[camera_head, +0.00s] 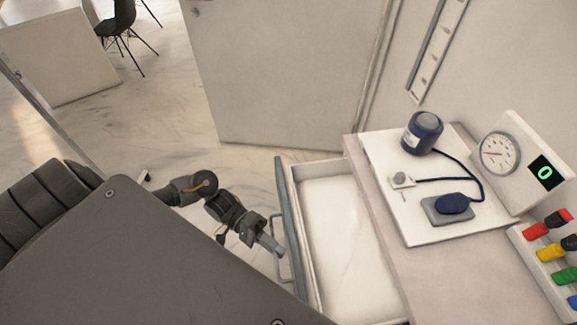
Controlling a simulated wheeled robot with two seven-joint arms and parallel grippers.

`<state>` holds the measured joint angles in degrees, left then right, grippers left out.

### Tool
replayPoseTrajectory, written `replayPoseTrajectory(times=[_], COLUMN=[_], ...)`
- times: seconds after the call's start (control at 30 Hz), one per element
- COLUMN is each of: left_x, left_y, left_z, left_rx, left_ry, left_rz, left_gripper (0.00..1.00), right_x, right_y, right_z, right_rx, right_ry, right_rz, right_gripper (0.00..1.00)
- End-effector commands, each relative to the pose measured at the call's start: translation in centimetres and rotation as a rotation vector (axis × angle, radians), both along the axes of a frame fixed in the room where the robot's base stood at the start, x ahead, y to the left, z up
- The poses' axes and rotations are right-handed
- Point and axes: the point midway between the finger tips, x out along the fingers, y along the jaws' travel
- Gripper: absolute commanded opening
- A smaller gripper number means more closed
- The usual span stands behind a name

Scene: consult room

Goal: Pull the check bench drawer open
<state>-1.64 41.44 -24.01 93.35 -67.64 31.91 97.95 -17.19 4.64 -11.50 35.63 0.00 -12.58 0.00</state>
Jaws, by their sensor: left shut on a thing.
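The check bench (440,268) stands at the right in the head view. Its drawer (336,205) is pulled out to the left, and its white inside shows empty where it is in view. The drawer front (288,215) is a grey panel with a bar handle (283,268) on its outer side. My left gripper (272,246) is at this handle and shut on it. The near end of the drawer is cut off by the lower picture edge. My right gripper is not in view.
On the bench top, a white board (415,225) carries a dark blue device (422,132) and a grey-and-blue pad (449,207). A gauge box (510,160) and coloured clips (550,240) stand to the right. A pale panel (285,75) rises behind.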

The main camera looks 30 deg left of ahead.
Motion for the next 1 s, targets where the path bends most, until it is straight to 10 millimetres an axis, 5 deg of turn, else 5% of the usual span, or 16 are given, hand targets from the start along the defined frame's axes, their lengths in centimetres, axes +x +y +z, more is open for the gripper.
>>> replayPoseTrajectory(times=[0.53, 0.57, 0.7, 1.0], left_x=[-0.49, -0.49, -0.48, -0.44], left_y=[0.42, 0.42, 0.43, 0.62], left_z=[-0.03, -0.03, -0.02, -0.04], left_rx=[0.000, 0.000, 0.000, 0.000], left_ry=[0.001, 0.001, 0.000, 0.000], left_rz=[-0.021, -0.021, -0.020, -0.019], left_gripper=[0.00, 0.13, 0.30, 0.30], right_x=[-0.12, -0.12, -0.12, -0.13], right_y=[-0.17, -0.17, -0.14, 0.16], right_z=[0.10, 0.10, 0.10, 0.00], right_rx=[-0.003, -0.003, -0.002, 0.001], right_ry=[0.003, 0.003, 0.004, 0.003], right_rz=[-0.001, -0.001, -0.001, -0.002], right_gripper=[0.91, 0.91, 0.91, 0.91])
